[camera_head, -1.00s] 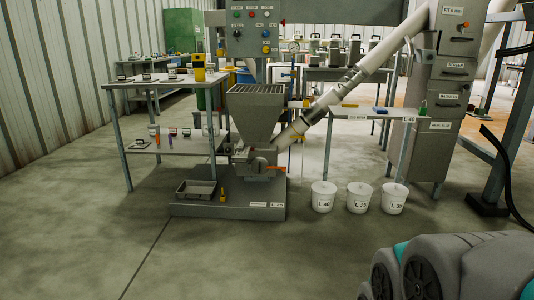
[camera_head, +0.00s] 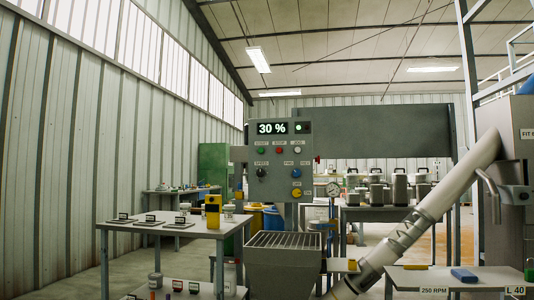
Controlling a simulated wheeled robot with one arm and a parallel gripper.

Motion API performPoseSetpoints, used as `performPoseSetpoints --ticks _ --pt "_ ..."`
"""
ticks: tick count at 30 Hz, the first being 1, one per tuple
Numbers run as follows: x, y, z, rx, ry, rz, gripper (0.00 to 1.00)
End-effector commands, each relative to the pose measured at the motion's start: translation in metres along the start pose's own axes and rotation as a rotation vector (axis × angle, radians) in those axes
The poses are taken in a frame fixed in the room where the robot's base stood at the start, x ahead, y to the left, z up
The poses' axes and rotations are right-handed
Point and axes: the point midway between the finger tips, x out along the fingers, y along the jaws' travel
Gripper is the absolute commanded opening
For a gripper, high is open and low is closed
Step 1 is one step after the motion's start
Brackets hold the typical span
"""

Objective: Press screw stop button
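The grey control panel (camera_head: 280,182) hangs on a post above the hopper (camera_head: 283,262) in the head view. The red button (camera_head: 279,151) sits in its upper row, under a small label that seems to read STOP. A green button (camera_head: 262,151) is left of it and a white button (camera_head: 297,150) right of it. The display (camera_head: 272,128) above reads 30 %, with a lit green lamp (camera_head: 302,128) beside it. Lower on the panel are a black knob (camera_head: 261,172), blue buttons (camera_head: 288,174) and a yellow round switch (camera_head: 297,194). My gripper is not in view.
A table (camera_head: 150,228) with small items and a yellow-black container (camera_head: 213,212) stands left of the panel. A slanted pale screw tube (camera_head: 430,215) rises to the right. A shelf labelled 250 RPM (camera_head: 490,278) lies at lower right. A pressure gauge (camera_head: 333,189) is near the panel.

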Motion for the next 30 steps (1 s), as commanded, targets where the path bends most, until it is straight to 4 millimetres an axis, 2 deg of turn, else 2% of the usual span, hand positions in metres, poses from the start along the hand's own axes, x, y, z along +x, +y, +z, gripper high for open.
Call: performPoseSetpoints --ticks 8,21,30 --pt "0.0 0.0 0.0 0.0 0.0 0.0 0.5" --pt "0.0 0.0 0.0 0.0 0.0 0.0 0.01" --pt "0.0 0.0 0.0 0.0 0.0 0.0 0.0"
